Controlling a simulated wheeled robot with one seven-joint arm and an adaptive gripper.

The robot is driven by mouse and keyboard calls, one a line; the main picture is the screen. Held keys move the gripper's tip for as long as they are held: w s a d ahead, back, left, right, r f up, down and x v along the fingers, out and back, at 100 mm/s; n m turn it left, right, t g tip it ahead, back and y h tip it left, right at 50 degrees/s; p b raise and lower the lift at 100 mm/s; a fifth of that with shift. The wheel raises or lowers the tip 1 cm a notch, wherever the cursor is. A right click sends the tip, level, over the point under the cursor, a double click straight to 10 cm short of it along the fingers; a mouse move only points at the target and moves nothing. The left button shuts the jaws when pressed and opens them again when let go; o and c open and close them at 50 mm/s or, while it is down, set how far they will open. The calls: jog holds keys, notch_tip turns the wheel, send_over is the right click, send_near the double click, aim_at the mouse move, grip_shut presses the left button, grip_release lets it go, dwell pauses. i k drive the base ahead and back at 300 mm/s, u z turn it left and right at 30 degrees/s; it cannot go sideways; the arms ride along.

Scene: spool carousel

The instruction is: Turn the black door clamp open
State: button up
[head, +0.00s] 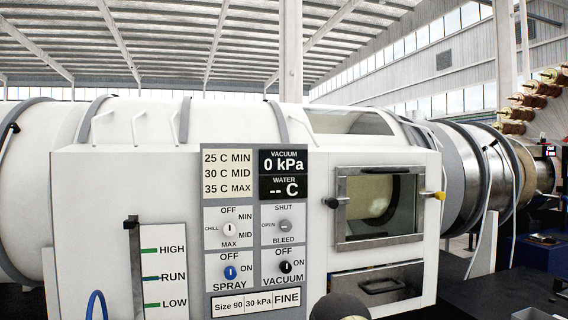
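The black door clamp (332,203) is a small black knob on the left edge of the metal-framed chamber door (341,228), in the head view right of centre. The black clamp's exact turn is too small to tell.
The white machine front carries a control panel (256,255) left of the door, with knobs and displays. A level gauge (162,270) with a black slider is further left. A metal drawer (381,285) with a dark handle is below the door. A dark bench (492,300) is at lower right.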

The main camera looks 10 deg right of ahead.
aim_at(331, 202)
jog(key=z, duration=0.45)
jog(key=k, duration=0.6)
jog(key=z, duration=1)
jog(key=i, duration=0.75)
jog(key=u, duration=0.7)
jog(key=i, duration=0.75)
jog(key=u, duration=0.75)
